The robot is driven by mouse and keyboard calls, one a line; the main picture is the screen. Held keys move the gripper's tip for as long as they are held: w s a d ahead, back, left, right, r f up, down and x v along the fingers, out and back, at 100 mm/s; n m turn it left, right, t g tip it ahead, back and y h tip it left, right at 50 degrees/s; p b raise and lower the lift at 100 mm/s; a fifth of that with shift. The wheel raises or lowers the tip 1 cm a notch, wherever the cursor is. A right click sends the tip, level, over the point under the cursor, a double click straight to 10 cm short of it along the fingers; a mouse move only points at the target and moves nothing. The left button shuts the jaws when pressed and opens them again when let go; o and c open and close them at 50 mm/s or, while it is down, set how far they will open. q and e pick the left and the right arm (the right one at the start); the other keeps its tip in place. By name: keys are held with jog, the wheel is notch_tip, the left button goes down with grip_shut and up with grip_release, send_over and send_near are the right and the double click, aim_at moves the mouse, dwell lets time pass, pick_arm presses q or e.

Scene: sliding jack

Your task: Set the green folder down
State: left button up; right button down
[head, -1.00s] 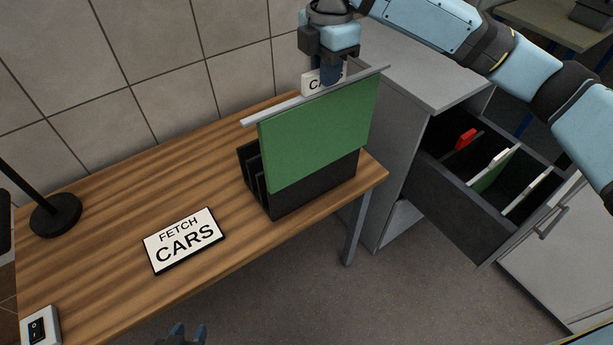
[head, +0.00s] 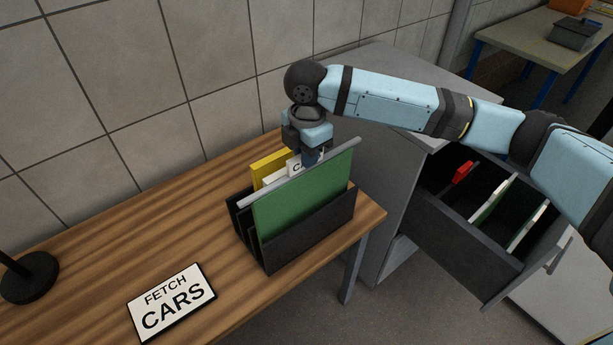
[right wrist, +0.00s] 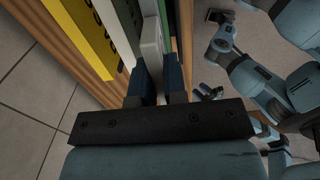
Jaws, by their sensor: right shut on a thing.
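The green folder (head: 298,205) stands upright in the front part of the black rack (head: 312,240) on the wooden desk. Its lower part is hidden behind the rack's front wall. My left gripper is out of the head view; a small arm end in the right wrist view (right wrist: 209,94) is too small to judge.
A yellow folder (head: 267,168) and a pale one stand behind the green folder in the rack. A "FETCH CARS" sign (head: 172,303) and a black lamp base (head: 30,277) are on the desk. An open cabinet drawer (head: 455,235) with folders is at right.

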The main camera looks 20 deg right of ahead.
aim_at(307, 177)
notch_tip(307, 177, down, 6)
jog(key=shift+f, duration=0.25)
jog(key=shift+s, duration=0.1)
jog(key=c, duration=1.2)
grip_release()
jog(key=shift+f, duration=0.1)
jog(key=shift+o, duration=0.2)
notch_tip(307, 177, up, 12)
jog(key=shift+r, duration=0.2)
